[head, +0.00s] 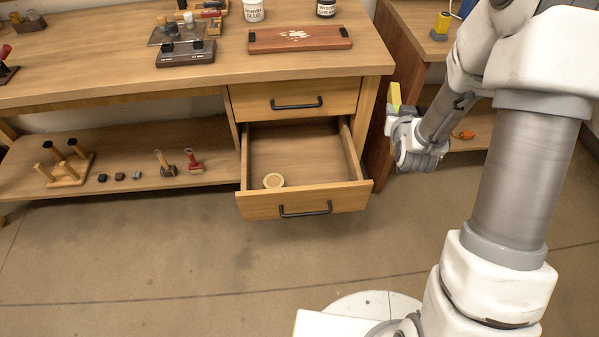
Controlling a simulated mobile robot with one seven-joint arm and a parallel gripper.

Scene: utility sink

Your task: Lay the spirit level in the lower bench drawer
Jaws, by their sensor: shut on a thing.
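The lower bench drawer (303,205) is pulled open below the shut upper drawer (294,98). My gripper (396,113) is to the right of the drawer, in front of the bench's right end. It is shut on a yellow bar, seemingly the spirit level (395,94), whose upper end sticks up from the fingers. The rest of the bar is hidden by the gripper.
The benchtop holds a wooden board (300,38), a glue pot (255,10), a dark jar (326,8) and tools. A lower shelf (125,160) with small items is left of the drawers. The floor in front is clear. Another bench (402,65) stands close behind my gripper.

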